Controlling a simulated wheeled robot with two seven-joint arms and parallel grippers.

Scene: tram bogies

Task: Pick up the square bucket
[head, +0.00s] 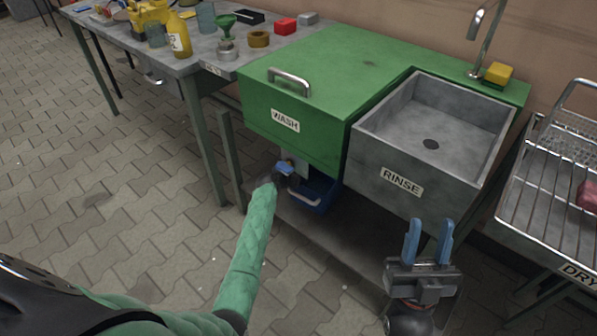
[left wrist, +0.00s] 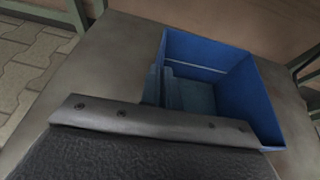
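The blue square bucket (left wrist: 250,95) is on the grey lower shelf under the sink unit. In the head view the bucket (head: 318,192) shows below the green wash cabinet, partly hidden by the cabinet and my left gripper (head: 285,168). In the left wrist view my left gripper (left wrist: 161,88) straddles one bucket wall, one finger outside and one inside. The gap between the fingers is about as narrow as the wall, so it looks shut on it. My right gripper (head: 429,242) is open and empty, in front of the rinse basin.
The green wash cabinet (head: 320,75) and the grey rinse basin (head: 405,155) overhang the lower shelf (head: 350,235). A table leg (head: 205,140) and a post (head: 230,160) stand left of my left arm. A wire drying rack (head: 550,190) is at the right. The paved floor at left is clear.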

